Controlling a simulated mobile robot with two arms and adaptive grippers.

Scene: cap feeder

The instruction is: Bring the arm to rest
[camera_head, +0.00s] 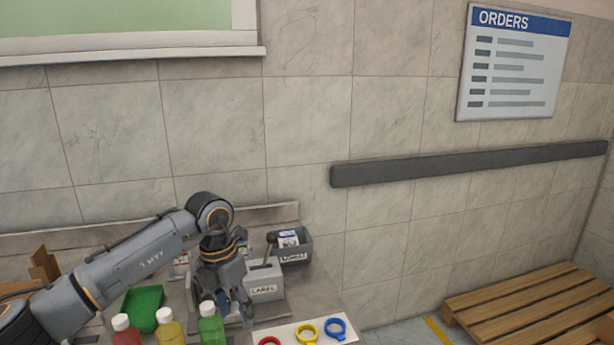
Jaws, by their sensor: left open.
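My left arm (150,255) comes in from the left and reaches over the workbench. My right gripper is not in view.
A green tray (143,306), a label box (265,282) and a grey bin (296,252) are near. Coloured rings, one blue (336,328), lie at right.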

